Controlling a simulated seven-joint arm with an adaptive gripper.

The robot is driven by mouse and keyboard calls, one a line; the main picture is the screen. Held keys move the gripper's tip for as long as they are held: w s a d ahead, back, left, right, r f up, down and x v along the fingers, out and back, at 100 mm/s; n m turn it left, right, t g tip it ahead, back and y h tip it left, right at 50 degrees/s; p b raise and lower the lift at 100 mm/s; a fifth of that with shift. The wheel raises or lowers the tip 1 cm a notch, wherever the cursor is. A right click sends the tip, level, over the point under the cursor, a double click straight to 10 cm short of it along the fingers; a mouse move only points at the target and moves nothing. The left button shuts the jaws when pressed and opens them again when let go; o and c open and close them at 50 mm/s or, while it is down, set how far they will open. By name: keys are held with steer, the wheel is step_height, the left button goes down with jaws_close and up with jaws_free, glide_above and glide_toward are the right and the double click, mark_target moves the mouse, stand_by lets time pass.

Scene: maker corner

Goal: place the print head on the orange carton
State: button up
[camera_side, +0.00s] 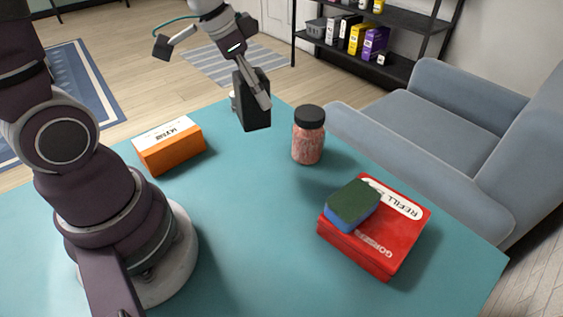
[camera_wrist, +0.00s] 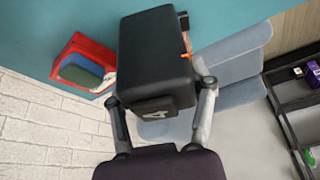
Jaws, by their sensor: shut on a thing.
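The print head, a black block (camera_side: 256,112), is held in my gripper (camera_side: 254,92), raised above the far edge of the table. In the wrist view the black block (camera_wrist: 155,55) fills the middle, with a pale "4" on its near face and a small orange part at its right side. My gripper's two fingers (camera_wrist: 160,96) are shut on it from both sides. The orange carton (camera_side: 182,155) with a white printed top lies at the table's left, left of and nearer than the print head. Its top is bare. The carton does not show in the wrist view.
A jar (camera_side: 308,144) with a black lid stands right of the print head. A green-and-blue sponge (camera_side: 352,205) lies on a red box (camera_side: 372,250) at the right. The teal table (camera_side: 250,220) is clear in the middle. A blue armchair (camera_side: 440,130) stands beyond.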

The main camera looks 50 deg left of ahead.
steer(key=s+a+n+y, duration=0.25)
steer(key=a+n, duration=0.25)
steer(key=a, duration=0.5)
steer(key=n, duration=0.3)
glide_above(185, 127)
steer(key=shift+y, duration=0.25)
step_height(185, 127, down, 6)
steer(key=shift+f, duration=0.25)
steer(key=o, duration=1.2)
steer(key=shift+f, duration=0.1)
